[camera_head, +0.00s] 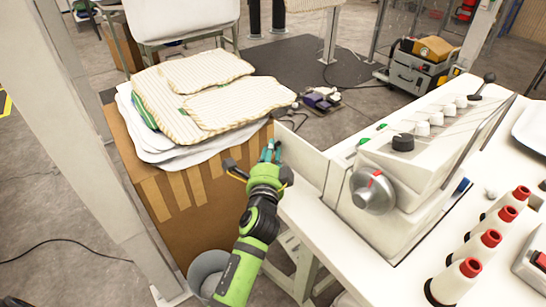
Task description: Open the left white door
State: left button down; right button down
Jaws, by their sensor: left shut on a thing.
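The left white door (303,163) is a flat white panel on the left side of the white machine (420,160). It stands out from the machine body toward the left. My left gripper (269,152), on a green and black arm coming up from the bottom, is at the door's outer left edge. Its fingers are shut on the door there, though the exact contact is small and partly hidden. My right gripper is not in view.
A cardboard box (165,185) topped with striped pillow covers (215,90) stands close left of my gripper. Red-topped thread cones (465,275) stand on the white table at right. A white post (95,150) rises at left.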

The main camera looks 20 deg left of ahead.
pick_arm(q)
jog(key=shift+r, duration=0.1)
jog(key=c, duration=1.3)
grip_release()
jog(key=shift+c, duration=0.2)
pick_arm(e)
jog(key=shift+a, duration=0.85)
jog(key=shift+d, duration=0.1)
pick_arm(q)
jog(key=v, duration=0.7)
jog(key=shift+s, duration=0.25)
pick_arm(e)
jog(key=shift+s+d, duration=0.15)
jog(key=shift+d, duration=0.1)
